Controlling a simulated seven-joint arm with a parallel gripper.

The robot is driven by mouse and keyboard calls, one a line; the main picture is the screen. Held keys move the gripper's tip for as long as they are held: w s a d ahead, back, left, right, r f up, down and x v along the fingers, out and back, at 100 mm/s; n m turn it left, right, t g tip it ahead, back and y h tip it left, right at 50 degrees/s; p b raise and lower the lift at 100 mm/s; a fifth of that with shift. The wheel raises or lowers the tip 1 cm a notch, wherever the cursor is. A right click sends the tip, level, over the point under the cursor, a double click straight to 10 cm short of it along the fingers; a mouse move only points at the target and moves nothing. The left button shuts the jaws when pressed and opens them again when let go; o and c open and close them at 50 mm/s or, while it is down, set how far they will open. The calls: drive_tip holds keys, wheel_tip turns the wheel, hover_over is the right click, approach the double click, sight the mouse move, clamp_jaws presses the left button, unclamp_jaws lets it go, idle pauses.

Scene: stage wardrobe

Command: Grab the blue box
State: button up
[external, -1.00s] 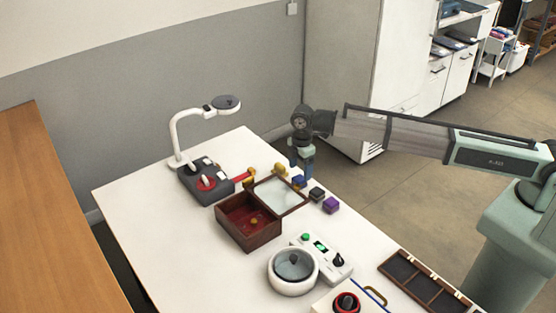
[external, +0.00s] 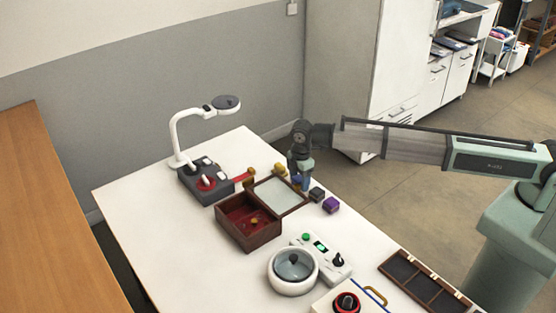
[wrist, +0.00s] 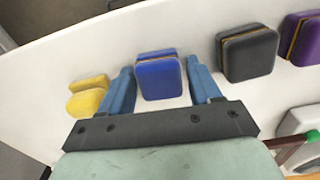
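The blue box (wrist: 160,80) is a small box with rounded corners and a thin yellowish seam. In the wrist view it lies between the two blue fingers of my gripper (wrist: 163,85), with a small gap visible on each side. My gripper is open. In the external view my gripper (external: 301,182) points down at the far right edge of the white table, low over the row of small boxes. The blue box is mostly hidden behind the fingers there.
A yellow box (wrist: 88,97) sits left of the fingers. A black box (wrist: 247,54) sits close to the right finger, with a purple box (wrist: 302,38) beyond it. A wooden case (external: 247,222) with its lid open stands close by on the white table (external: 145,210).

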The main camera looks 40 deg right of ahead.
drive_tip(key=c, duration=0.7)
